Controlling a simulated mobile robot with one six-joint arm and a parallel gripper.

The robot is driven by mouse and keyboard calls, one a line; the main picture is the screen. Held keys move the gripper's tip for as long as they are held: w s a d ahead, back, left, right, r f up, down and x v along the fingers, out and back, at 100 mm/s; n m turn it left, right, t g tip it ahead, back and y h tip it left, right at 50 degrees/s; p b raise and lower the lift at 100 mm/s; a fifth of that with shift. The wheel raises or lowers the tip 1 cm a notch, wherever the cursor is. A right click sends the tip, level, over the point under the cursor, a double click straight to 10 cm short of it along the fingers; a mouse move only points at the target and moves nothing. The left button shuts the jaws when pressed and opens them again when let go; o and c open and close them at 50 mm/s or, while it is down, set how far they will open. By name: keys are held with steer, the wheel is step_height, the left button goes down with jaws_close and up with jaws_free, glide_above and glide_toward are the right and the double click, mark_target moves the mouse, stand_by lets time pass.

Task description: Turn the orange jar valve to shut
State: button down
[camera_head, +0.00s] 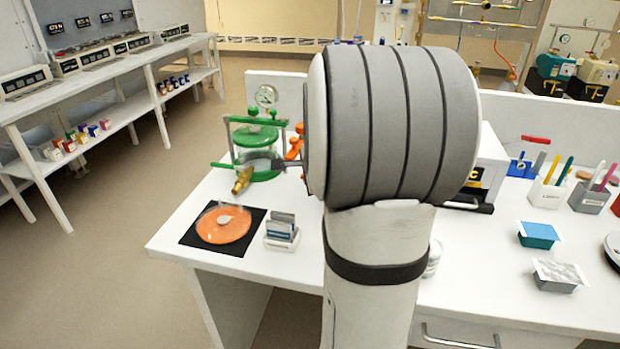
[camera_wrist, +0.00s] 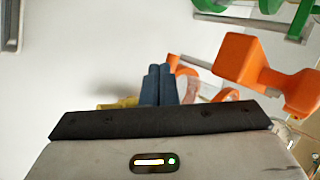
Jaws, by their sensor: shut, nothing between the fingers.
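The orange jar (camera_head: 294,146) shows only as a sliver of orange frame in the head view; my arm hides the rest. In the wrist view, its thick orange frame parts (camera_wrist: 240,60) stand right of my gripper (camera_wrist: 158,70). My gripper's blue fingers are together and empty. A brass piece (camera_wrist: 122,102) shows just left of the fingers, partly hidden behind them and the gripper body. A small orange part shows close behind the fingertips on the right. Whether the fingers touch either is not clear, and the valve's handle position cannot be told.
A green-framed jar (camera_head: 255,136) with a gauge and a brass fitting (camera_head: 242,180) stands at left. In front are a black mat (camera_head: 192,238) with an orange disc (camera_head: 224,226) and a slide holder (camera_head: 282,232). Pen cups and small tubs occupy the right.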

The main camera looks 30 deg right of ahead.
steer(key=s+a+r+p, duration=0.7)
steer(key=r, duration=0.1)
steer(key=shift+a+r, duration=0.15)
steer(key=shift+a, duration=0.25)
stand_by(0.3)
steer(key=s+a+n+g+y, duration=0.2)
steer(key=s+a+n+g, duration=0.3)
steer(key=s+a+n, duration=1)
steer(key=a+f+n, duration=0.1)
steer(key=n, duration=0.6)
steer(key=shift+a+y, duration=0.3)
steer(key=shift+a, duration=0.1)
